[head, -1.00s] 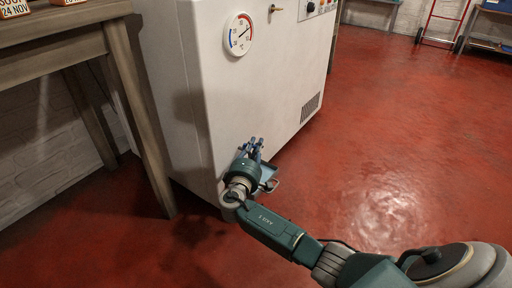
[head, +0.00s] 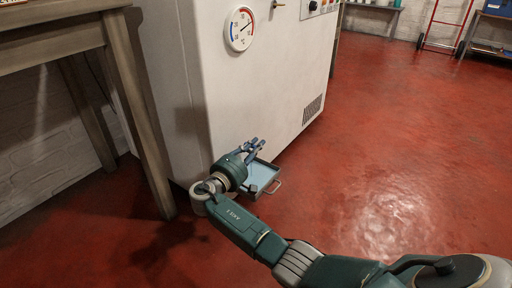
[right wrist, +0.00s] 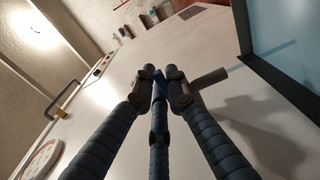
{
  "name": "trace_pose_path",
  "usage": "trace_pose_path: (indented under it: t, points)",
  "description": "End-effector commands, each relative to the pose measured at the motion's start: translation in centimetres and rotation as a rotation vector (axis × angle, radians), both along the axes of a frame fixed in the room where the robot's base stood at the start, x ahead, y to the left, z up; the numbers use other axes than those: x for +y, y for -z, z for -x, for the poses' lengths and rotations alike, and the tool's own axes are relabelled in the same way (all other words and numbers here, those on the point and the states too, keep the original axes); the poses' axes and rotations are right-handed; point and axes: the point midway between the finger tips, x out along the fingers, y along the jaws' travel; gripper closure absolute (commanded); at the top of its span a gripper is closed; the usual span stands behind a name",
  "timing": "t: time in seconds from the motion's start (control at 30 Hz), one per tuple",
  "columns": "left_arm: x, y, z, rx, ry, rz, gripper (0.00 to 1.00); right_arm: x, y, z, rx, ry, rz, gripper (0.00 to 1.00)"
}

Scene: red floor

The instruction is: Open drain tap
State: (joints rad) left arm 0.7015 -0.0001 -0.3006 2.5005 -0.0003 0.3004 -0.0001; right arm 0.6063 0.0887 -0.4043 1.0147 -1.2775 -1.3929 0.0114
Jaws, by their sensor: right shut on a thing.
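The drain tap sits low on the front of the white cabinet. In the right wrist view, its blue handle (right wrist: 162,88) is between my fingertips, and a short grey pipe (right wrist: 209,77) sticks out just right of them. In the head view, my right gripper (head: 257,147) is low at the cabinet front, its fingers hiding most of the tap. In the right wrist view, the right gripper (right wrist: 160,78) is shut on the blue handle. My left gripper is out of view.
The white cabinet (head: 275,80) carries a round dial (head: 240,29) and a vent (head: 313,110). A shallow blue-grey tray (head: 268,186) with a handle lies on the floor below my gripper. A wooden table (head: 60,34) stands left. The red floor to the right is clear.

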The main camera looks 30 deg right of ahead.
Motion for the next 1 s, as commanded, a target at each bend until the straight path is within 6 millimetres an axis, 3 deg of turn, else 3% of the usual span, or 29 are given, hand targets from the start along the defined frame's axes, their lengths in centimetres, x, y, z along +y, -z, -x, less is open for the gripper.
trace_pose_path:
  t: [0.03,0.07,0.17,0.57,1.0]
  points:
    - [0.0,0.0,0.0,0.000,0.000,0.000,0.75,0.1,0.2,0.0,0.002,-0.001,-0.002,1.00]
    - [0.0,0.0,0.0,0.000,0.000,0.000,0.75,0.1,0.2,0.0,0.002,-0.001,-0.001,0.85]
    - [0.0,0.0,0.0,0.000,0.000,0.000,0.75,0.1,0.2,0.0,0.002,-0.002,-0.001,0.67]
    - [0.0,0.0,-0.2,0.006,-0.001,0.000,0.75,0.8,0.1,0.3,0.000,-0.004,-0.001,0.67]
    - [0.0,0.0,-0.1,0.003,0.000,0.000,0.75,8.5,0.2,4.2,0.002,-0.005,-0.004,0.67]
